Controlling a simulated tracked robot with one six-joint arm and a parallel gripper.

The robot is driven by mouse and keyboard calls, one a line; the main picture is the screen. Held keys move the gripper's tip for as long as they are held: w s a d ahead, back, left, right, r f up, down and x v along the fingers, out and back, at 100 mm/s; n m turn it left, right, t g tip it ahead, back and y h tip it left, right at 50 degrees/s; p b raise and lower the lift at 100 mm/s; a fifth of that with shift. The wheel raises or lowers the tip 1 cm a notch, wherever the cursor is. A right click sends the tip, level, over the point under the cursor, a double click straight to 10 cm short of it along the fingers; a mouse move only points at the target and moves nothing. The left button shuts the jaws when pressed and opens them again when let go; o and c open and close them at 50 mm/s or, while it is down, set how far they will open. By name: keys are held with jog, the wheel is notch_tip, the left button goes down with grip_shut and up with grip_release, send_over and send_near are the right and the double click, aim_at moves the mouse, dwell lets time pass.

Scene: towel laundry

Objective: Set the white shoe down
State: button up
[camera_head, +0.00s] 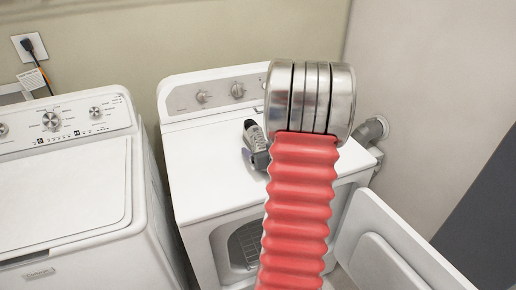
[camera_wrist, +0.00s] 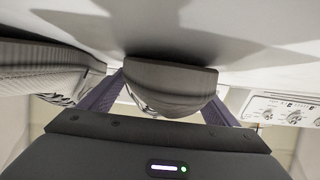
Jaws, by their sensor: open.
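In the wrist view, which looks upside down, a pale shoe with a thick grey sole (camera_wrist: 170,78) rests on the white surface, between my gripper's two purple fingers. My gripper (camera_wrist: 160,98) is open, one finger on each side of this shoe. A second shoe, grey and white (camera_wrist: 45,72), lies beside it at the left of that view. In the head view, a grey and whitish shoe (camera_head: 254,135) shows on the dryer top (camera_head: 200,165). My red arm hides much of the area beside it, and only a bit of purple finger shows there.
The dryer's front door (camera_head: 385,250) hangs open at the right. A white washer (camera_head: 60,190) stands to the left, with a narrow gap between the machines. The dryer top's left part is clear.

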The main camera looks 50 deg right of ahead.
jog(key=shift+c, duration=0.4)
jog(key=c, duration=1.5)
jog(key=shift+r, duration=0.15)
notch_tip(320, 180, up, 10)
jog(key=shift+f, duration=0.1)
jog(key=shift+c, duration=0.3)
